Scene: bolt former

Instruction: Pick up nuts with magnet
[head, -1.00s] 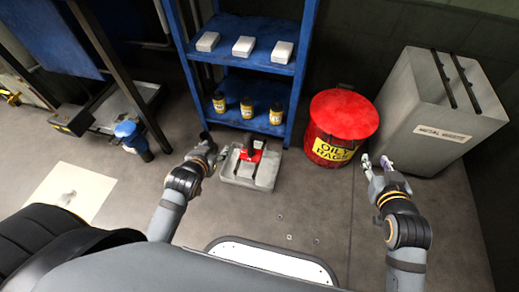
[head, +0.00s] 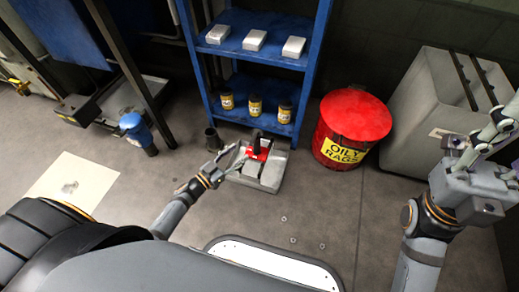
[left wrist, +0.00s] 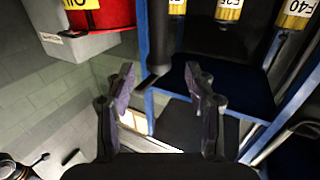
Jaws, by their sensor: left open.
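The magnet (head: 259,154) is a red tool with a black upright handle, standing on a grey tray (head: 238,177) on the floor before the blue shelf. My left gripper (head: 235,157) is open at the tray's left side, close beside the magnet. In the left wrist view, its two fingers (left wrist: 160,88) are apart, with a dark upright bar beyond them, perhaps the magnet's handle. Several small pale nuts (head: 293,240) lie scattered on the floor in front of the tray. My right gripper (head: 487,140) is raised at the right edge; its finger opening is unclear.
The blue shelf (head: 260,118) holds white boxes and yellow-labelled bottles. A red oily rags bin (head: 352,118) stands right of the tray, with a grey metal bin (head: 425,115) beyond. A dark cup (head: 213,139) stands left of the tray.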

